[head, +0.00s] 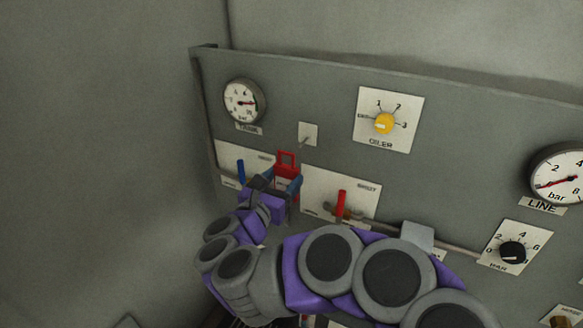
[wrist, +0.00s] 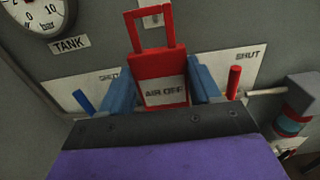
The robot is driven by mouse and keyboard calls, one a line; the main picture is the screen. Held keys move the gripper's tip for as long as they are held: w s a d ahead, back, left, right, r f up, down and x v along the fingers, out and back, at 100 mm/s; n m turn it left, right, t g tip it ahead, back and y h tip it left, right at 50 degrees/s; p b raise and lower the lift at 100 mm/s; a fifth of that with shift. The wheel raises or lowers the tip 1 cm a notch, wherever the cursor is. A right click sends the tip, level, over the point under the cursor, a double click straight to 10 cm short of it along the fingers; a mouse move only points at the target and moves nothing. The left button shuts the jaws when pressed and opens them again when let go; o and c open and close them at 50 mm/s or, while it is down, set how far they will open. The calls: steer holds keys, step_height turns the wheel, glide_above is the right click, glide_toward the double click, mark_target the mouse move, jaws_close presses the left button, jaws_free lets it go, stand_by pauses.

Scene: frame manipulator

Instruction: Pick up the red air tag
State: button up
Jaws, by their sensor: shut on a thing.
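The red air tag (head: 287,162) has a red frame loop on top and a pale label reading "AIR OFF" in the wrist view (wrist: 162,80). My gripper (head: 285,187) is shut on the tag's lower body, with one blue finger on each side of it; the fingers also show in the wrist view (wrist: 163,90). The tag is upright in front of the grey panel. A small pale plate with a peg (head: 308,135) is just above and right of the tag in the head view. In the wrist view that plate shows through the tag's loop.
The grey panel (head: 460,140) carries a tank gauge (head: 244,101), an oiler dial (head: 384,123), a line gauge (head: 560,175) and a black bar knob (head: 512,251). A blue lever (head: 241,172) is left of my gripper and a red lever (head: 341,203) is right. A pipe runs rightward.

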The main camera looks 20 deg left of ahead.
steer(key=s+b, duration=0.1)
steer(key=s, duration=0.8)
steer(key=shift+a, duration=0.35)
steer(key=shift+w, duration=0.1)
stand_by(0.4)
